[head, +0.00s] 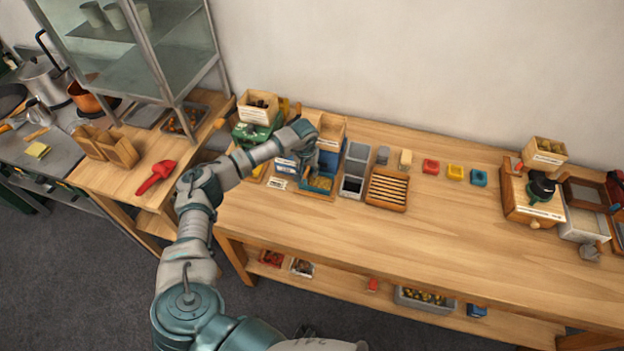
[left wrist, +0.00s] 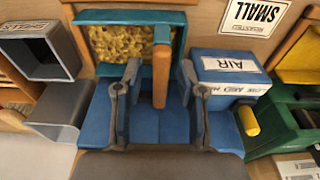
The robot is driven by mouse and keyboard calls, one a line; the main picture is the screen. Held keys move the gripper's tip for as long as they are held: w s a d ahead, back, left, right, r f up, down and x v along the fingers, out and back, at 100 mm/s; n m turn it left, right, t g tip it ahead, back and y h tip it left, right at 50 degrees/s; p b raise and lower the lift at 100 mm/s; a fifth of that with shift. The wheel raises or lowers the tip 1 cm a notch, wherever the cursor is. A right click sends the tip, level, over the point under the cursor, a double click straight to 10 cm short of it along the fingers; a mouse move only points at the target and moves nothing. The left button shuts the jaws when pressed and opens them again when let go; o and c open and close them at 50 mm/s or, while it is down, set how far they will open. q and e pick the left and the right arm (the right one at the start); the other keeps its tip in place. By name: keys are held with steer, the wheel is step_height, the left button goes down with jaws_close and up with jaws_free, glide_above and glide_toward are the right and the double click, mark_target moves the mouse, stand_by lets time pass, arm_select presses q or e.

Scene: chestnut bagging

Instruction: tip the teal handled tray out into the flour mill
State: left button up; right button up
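The teal tray (left wrist: 126,17) with a wooden, teal-topped handle (left wrist: 160,78) holds yellow pieces. In the head view the tray (head: 318,192) sits on the bench, partly hidden by my arm. My left gripper (left wrist: 160,92) is open, its fingers on either side of the handle with gaps between. A wooden machine (head: 530,197) with a black top part and a small hopper, at the far right, looks like the flour mill. My right gripper is not in view.
A green machine (head: 252,132) stands behind left. Red, yellow and teal blocks (head: 455,172) line the back. The bench's front middle is clear.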

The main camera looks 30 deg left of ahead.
arm_select(q)
jaws_close()
steer(key=shift+r, duration=0.1)
steer(key=shift+r+p, duration=1.4)
steer(key=shift+r, duration=1.05)
